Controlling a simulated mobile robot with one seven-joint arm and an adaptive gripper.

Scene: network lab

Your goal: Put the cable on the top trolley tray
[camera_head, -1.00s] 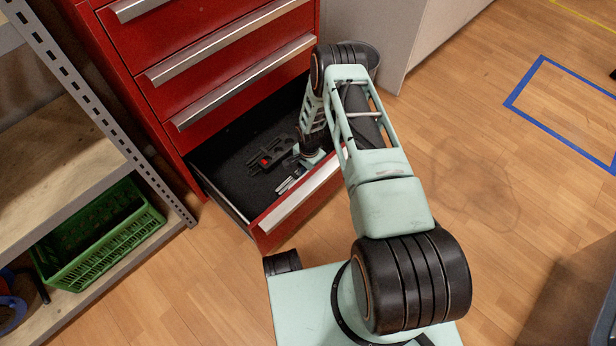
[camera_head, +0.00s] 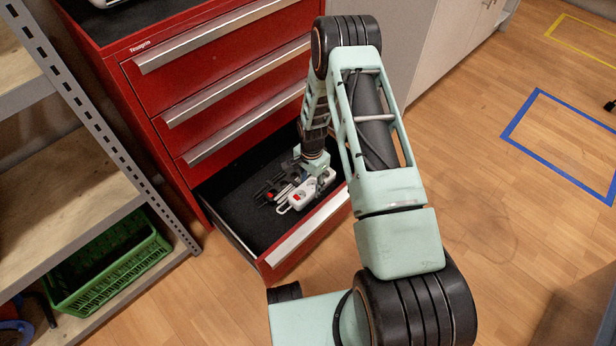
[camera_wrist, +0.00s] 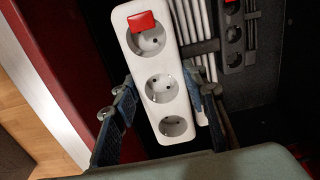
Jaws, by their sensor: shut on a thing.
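A white power strip (camera_head: 301,196) with a red switch is in my gripper (camera_head: 313,180), over the open bottom drawer (camera_head: 240,219). In the wrist view the strip (camera_wrist: 150,65) shows three round sockets and sits between the two blue-grey fingers of my gripper (camera_wrist: 160,97), which is shut on it. The strip appears lifted above the drawer's other contents. A small white loop shows at its lower left end; no longer cord is clear. No trolley tray is in view.
A dark strip (camera_wrist: 233,38) and pale rods (camera_wrist: 196,25) lie in the drawer. The red cabinet (camera_head: 150,110) stands behind it. A grey shelf (camera_head: 65,195) with a green crate (camera_head: 110,265) is at left. The wooden floor (camera_head: 480,200) at right is open.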

